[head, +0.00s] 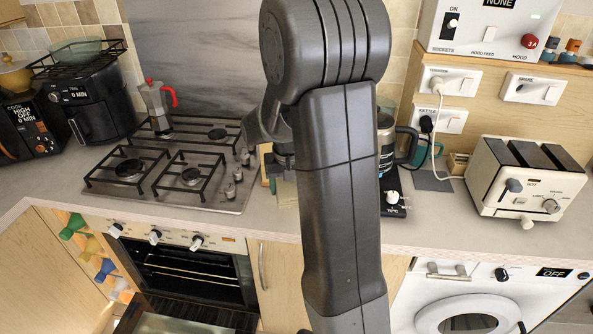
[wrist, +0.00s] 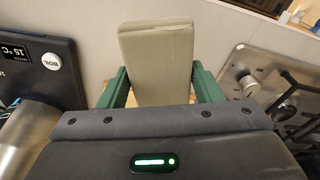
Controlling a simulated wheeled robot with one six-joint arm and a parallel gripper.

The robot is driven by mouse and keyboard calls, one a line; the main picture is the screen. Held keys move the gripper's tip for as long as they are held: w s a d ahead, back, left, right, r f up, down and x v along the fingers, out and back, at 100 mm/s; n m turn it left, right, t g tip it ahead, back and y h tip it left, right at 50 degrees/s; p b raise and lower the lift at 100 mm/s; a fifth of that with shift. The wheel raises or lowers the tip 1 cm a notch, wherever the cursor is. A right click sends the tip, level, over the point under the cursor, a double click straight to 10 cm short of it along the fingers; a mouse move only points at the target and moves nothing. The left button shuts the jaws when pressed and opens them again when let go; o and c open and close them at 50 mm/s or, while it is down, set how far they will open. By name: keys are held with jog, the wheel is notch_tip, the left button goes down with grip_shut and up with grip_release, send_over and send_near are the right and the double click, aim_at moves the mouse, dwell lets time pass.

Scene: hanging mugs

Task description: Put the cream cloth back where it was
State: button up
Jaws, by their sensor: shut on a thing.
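The cream cloth (wrist: 158,60) looks like a flat, pale grey-cream folded pad in the wrist view. It stands between the two green fingers of my gripper (wrist: 160,80), which is shut on it. In the head view my arm hides most of my gripper (head: 284,155). A pale patch just below it, beside my arm, seems to be part of the cloth (head: 286,190). It is over or near the counter's front part, between the hob and the kettle. I cannot tell whether the cloth touches anything below.
The gas hob (head: 180,165) with a moka pot (head: 156,105) is to the left. The kettle (head: 387,145) on its base (head: 394,200) and the toaster (head: 528,178) are to the right. Below the hob, the oven (head: 185,270) stands open. The counter front (head: 440,230) is bare.

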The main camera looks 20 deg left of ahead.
aim_at(289, 214)
jog(key=shift+w, duration=0.5)
jog(key=shift+s+r, duration=0.1)
jog(key=shift+s, duration=0.1)
jog(key=shift+f+b, duration=0.3)
jog(key=shift+f, duration=0.05)
jog(key=shift+f+b, duration=2.8)
jog(key=shift+f, duration=0.9)
jog(key=shift+f+b, duration=0.3)
jog(key=shift+f, duration=0.05)
jog(key=o, duration=1.4)
jog(key=shift+c, duration=0.2)
